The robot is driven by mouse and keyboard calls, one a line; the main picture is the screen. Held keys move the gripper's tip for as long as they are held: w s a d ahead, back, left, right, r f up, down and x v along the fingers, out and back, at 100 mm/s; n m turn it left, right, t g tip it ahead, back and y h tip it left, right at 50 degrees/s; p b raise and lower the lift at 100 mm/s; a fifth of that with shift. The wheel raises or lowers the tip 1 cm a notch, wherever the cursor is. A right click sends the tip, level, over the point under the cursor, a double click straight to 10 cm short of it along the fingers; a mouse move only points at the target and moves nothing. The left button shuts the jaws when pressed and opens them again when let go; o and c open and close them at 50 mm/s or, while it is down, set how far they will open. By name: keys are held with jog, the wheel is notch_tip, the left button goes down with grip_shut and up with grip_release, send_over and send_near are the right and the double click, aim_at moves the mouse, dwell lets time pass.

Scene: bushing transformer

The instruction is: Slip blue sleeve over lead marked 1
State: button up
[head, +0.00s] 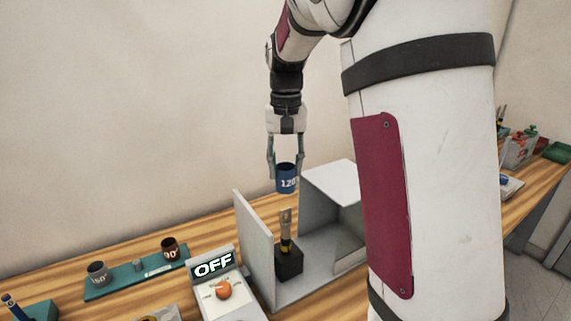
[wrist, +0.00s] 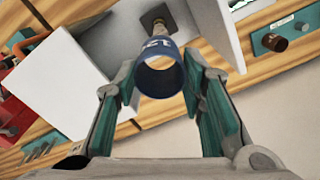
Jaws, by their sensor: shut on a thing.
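My gripper (head: 285,172) is shut on the blue sleeve (head: 287,178), a short hollow tube with white digits that begin "12". In the wrist view the sleeve (wrist: 161,76) sits between the teal finger pads and its open end faces the camera. A lead (head: 286,232) with a tan top and a black and yellow lower part stands upright on a dark block inside the grey open enclosure (head: 253,250). The sleeve is held above the lead, apart from it in the head view. In the wrist view the sleeve hides most of the lead. I cannot read a number on the lead.
A teal rack (head: 137,275) at left holds a grey sleeve (head: 98,273) and a brown sleeve (head: 170,249). A control box (head: 225,290) with an orange knob reads OFF. Enclosure walls stand on either side of the lead. My white arm column covers the right middle.

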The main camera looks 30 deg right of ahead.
aim_at(286, 227)
jog(key=shift+f+b, duration=1.4)
jog(key=shift+f, duration=6.5)
jog(key=o, duration=1)
notch_tip(286, 227, up, 12)
